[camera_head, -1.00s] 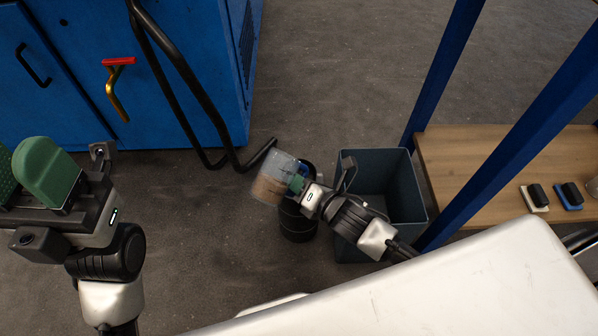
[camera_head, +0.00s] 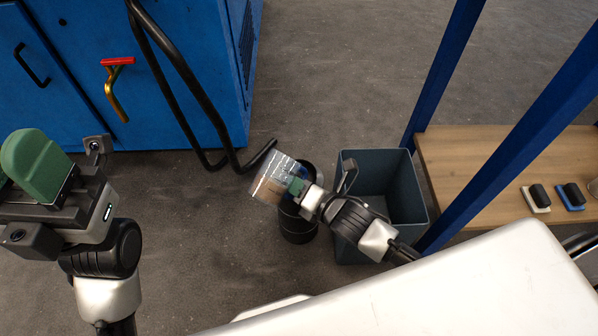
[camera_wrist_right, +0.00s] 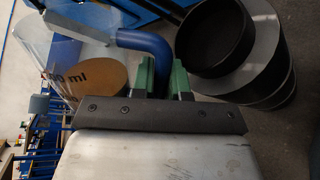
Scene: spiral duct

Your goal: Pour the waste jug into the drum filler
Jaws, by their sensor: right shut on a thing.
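The waste jug (camera_head: 270,181), clear with brown contents and a blue handle, is tilted in the head view. My right gripper (camera_head: 297,187) is shut on its handle, which also shows between the green fingers in the right wrist view (camera_wrist_right: 146,42). The drum filler (camera_head: 298,224), a black round vessel, stands on the floor below and behind the gripper, partly hidden. Its dark open mouth (camera_wrist_right: 214,35) shows beside the fingers in the wrist view. I cannot tell whether the jug's rim is over it. My left gripper (camera_head: 22,170) is empty at the left edge, partly cut off.
A grey-blue open bin (camera_head: 400,195) stands right of the drum filler. A blue cabinet (camera_head: 190,90) with a black hose (camera_head: 185,75) is at upper left. A wooden shelf (camera_head: 470,170) with brushes and blue posts is at right. Grey floor lies open around.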

